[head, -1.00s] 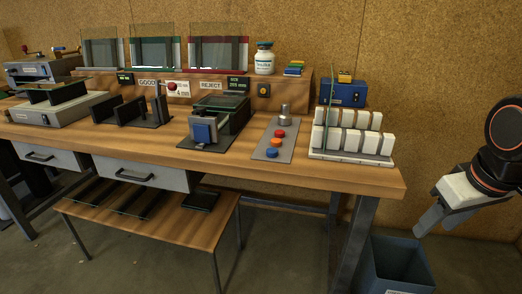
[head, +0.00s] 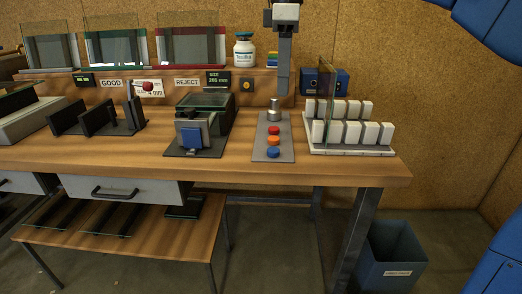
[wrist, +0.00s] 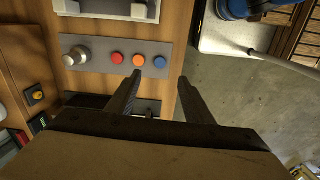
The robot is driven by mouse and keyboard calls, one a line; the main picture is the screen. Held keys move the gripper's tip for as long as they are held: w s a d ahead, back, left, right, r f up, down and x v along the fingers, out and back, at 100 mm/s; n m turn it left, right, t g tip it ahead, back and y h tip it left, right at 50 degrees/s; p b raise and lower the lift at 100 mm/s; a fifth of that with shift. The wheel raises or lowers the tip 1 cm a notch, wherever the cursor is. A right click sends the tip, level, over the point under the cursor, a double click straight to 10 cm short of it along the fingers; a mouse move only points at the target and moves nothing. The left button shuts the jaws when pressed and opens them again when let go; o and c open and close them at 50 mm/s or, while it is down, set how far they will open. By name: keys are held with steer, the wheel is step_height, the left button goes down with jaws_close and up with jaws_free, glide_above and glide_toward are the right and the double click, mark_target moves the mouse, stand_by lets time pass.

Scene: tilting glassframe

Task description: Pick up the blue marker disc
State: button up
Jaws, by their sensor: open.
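The blue marker disc (head: 273,153) lies at the near end of a grey plate (head: 262,140) on the workbench. The orange disc (head: 273,141) and the red disc (head: 273,130) lie behind it in a row. In the wrist view the blue disc (wrist: 160,62) shows ahead, between the lines of the two fingers. My gripper (wrist: 160,82) is open and empty there.
A metal knob (head: 273,112) stands at the plate's far end. A rack of white blocks (head: 350,148) with an upright glass pane is to the right. A clamp fixture with a blue block (head: 191,139) is to the left. A blue bin (head: 390,255) stands on the floor.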

mark_target(274, 149)
steer(key=f, duration=0.5)
steer(key=a+f, duration=0.1)
steer(key=f, duration=1.1)
steer(key=shift+a, duration=0.3)
steer(key=c, duration=1.1)
